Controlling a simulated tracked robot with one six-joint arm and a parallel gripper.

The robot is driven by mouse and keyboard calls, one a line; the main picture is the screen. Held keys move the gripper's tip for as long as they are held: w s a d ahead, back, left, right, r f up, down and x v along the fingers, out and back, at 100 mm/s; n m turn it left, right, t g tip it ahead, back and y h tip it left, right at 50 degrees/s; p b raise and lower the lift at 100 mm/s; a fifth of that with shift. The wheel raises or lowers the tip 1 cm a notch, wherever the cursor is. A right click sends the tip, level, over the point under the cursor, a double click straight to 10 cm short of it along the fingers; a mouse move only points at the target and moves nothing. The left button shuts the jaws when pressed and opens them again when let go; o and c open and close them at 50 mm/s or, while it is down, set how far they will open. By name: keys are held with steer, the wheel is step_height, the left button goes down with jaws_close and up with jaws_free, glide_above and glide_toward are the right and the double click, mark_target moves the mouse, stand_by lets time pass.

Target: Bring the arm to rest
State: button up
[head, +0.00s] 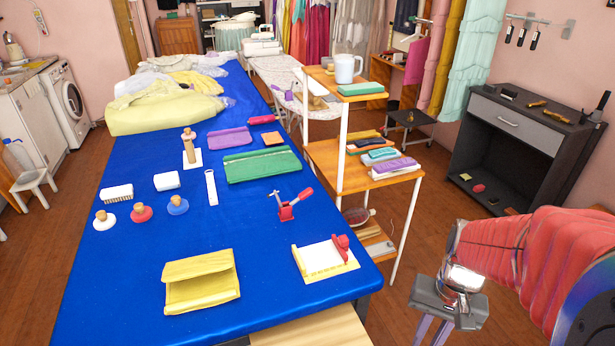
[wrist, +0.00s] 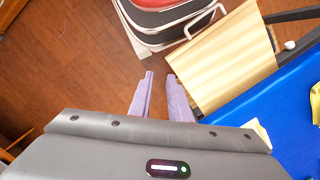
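My gripper (head: 432,332) hangs low at the bottom right of the head view, to the right of the blue table (head: 240,225) and over the floor. My arm reaches in from the right edge in a red ribbed sleeve. In the wrist view my gripper (wrist: 160,76) shows two pale purple fingers with a gap between them and nothing held. The fingertips lie over brown wooden floor (wrist: 80,50) there. In the head view the fingertips are cut off by the bottom edge.
A wooden shelf cart (head: 395,188) stands left of my arm, and a black cabinet (head: 510,150) stands behind it. In the wrist view, a dark case with red (wrist: 165,18) and a pale wooden surface (wrist: 230,60) lie close to the fingers. Floor between cart and cabinet is clear.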

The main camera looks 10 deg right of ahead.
steer(key=w+a+r+n+t+h, duration=0.1)
steer(key=a+r+n+t, duration=0.5)
steer(key=a+r, duration=0.6)
step_height(320, 180, up, 4)
steer(key=shift+a+r+t, duration=0.1)
steer(key=shift+a+t, duration=0.1)
steer(key=shift+t, duration=0.1)
